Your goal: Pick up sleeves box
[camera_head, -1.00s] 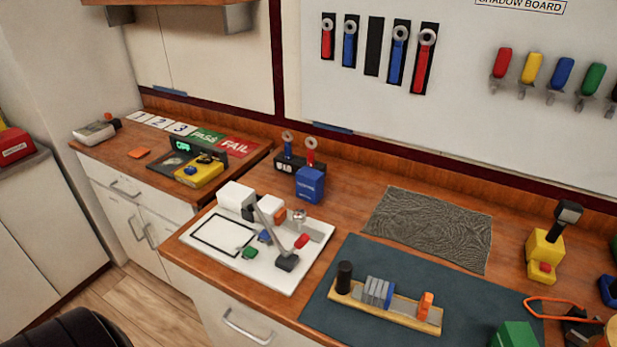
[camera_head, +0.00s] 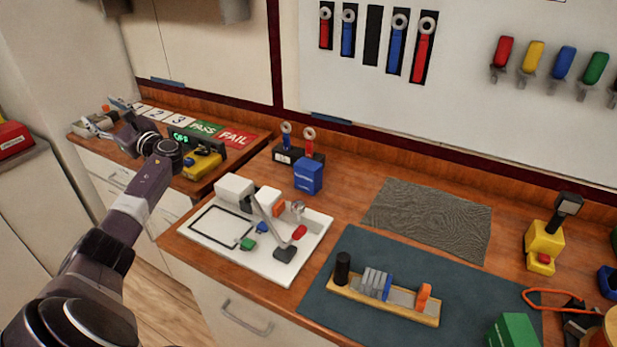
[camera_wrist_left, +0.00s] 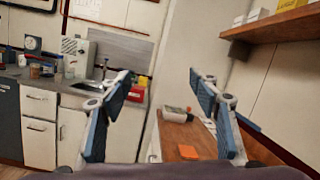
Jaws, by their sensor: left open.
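A small blue box (camera_head: 308,175) with white lettering too small to read stands upright on the wooden counter; I take it for the sleeves box. It is behind the white board and in front of a dark tool stand. My left gripper (camera_head: 104,115) is at the far left, over the left counter, well apart from the blue box. In the left wrist view its two fingers (camera_wrist_left: 162,88) are spread with nothing between them. The blue box does not show in that view. My right gripper is not in view.
The white board (camera_head: 290,268) carries a lever clamp and small coloured blocks. A grey textured mat (camera_head: 430,220) lies bare right of the box. An orange square (camera_wrist_left: 188,152) lies on the left counter.

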